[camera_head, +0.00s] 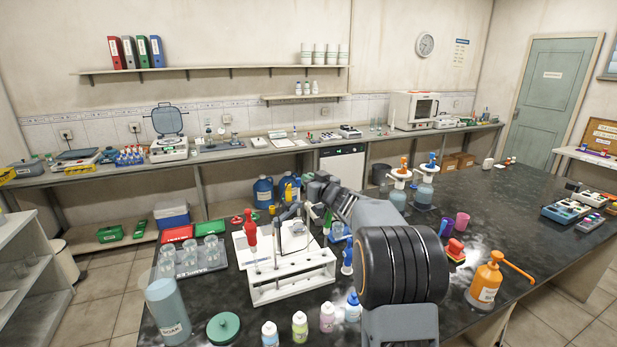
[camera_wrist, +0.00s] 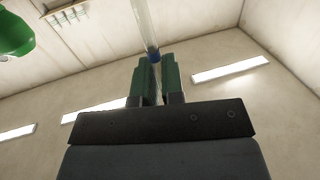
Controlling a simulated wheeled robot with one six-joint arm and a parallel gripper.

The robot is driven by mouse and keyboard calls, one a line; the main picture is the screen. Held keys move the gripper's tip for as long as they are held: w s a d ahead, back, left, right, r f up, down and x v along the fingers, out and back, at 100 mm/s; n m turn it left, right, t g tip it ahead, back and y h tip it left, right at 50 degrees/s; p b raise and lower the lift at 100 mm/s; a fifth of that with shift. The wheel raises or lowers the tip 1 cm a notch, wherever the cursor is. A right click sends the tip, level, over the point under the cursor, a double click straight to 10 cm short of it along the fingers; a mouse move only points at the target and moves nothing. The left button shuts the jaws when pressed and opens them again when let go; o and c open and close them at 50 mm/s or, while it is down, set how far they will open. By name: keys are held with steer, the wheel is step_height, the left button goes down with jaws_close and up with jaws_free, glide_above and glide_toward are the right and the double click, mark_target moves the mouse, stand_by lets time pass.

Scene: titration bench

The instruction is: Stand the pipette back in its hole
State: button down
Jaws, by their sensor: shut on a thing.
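The white pipette rack (camera_head: 292,283) stands on the dark bench, left of my arm, with several holes along its top. A pipette with a red bulb (camera_head: 250,232) stands upright at its left side. My gripper (camera_head: 291,212) is above and behind the rack in the head view, small and partly hidden by my arm. In the wrist view, the green fingers of my gripper (camera_wrist: 157,80) are shut on a clear, thin glass pipette (camera_wrist: 144,22) with a blue band. It rises from between the fingertips; its lower end is hidden there.
A tray of beakers (camera_head: 190,258) is left of the rack. Several small bottles (camera_head: 300,326) line the near bench edge. An orange pump bottle (camera_head: 486,280) stands to the right. A green rounded thing (camera_wrist: 14,35) shows at the wrist view's upper left.

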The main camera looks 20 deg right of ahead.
steer(key=shift+f, duration=0.7)
steer(key=shift+a, duration=0.1)
steer(key=shift+s+f+b, duration=0.15)
steer(key=shift+s+b, duration=0.1)
steer(key=shift+b, duration=1)
steer(key=shift+b, duration=1)
stand_by(0.8)
steer(key=shift+f+b, duration=1.65)
steer(key=shift+b, duration=1.55)
stand_by(0.7)
